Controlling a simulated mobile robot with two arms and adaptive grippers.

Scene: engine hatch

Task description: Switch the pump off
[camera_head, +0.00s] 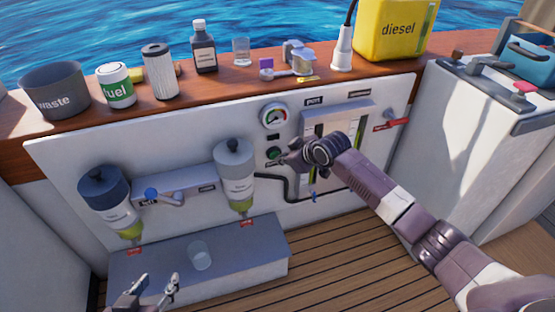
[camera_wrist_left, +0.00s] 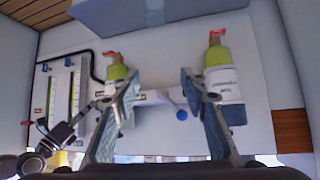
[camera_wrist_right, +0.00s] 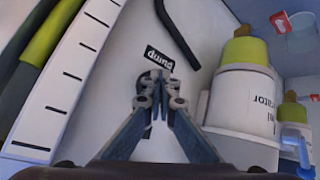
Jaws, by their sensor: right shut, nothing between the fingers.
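The pump switch, a round button with a green face (camera_head: 274,154), sits on the white panel below the round gauge. Its black pump label (camera_wrist_right: 158,58) shows upside down in the right wrist view, just beyond my fingertips. My right gripper (camera_head: 286,156) is shut and empty, close beside the switch at its right. In the right wrist view the closed fingertips (camera_wrist_right: 154,78) cover the place by the label, so the switch is hidden there and I cannot tell whether they touch it. My left gripper (camera_head: 158,287) is open and empty, low at the front left; its spread fingers also show in the left wrist view (camera_wrist_left: 156,82).
Two filter bowls (camera_head: 105,200) (camera_head: 235,178) hang on the panel, with a blue-tipped lever (camera_head: 152,194) between them. Sight gauges stand behind my right wrist. A clear cup (camera_head: 200,255) stands on the grey step (camera_head: 260,262). Bottles and a yellow diesel can (camera_head: 395,28) stand on the wooden ledge.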

